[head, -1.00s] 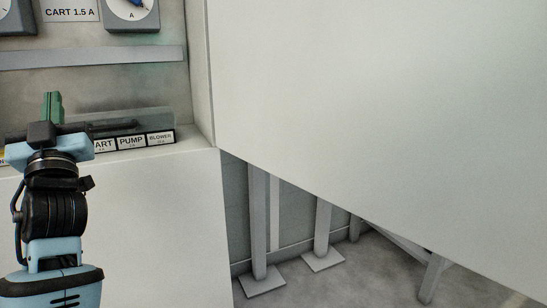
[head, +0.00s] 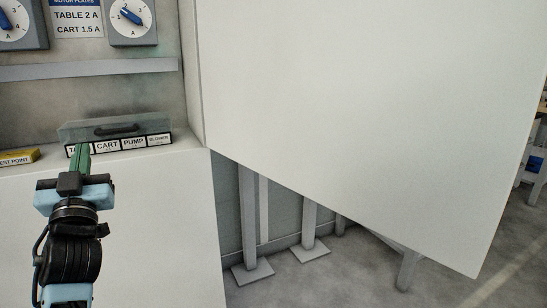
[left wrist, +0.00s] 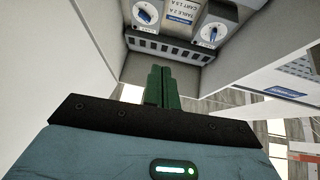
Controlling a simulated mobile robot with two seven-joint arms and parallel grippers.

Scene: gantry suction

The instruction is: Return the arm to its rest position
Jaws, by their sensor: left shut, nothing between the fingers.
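My left gripper (head: 79,156) shows at the lower left of the head view, on a light blue and black arm. Its green fingers are together with nothing between them. In the left wrist view the green fingers (left wrist: 162,87) point into the open cabinet. In the head view the fingertips overlap the left end of a row of labels, in front of a clear-lidded box (head: 115,130) on the cabinet ledge. I cannot tell whether they touch it. My right gripper is in neither view.
A large white door panel (head: 360,110) fills the middle and right. Two dials, a left one (head: 14,24) and a right one (head: 130,20), flank a sign (head: 77,20). A yellow block (head: 18,157) lies on the ledge. Metal legs stand on the floor below the panel.

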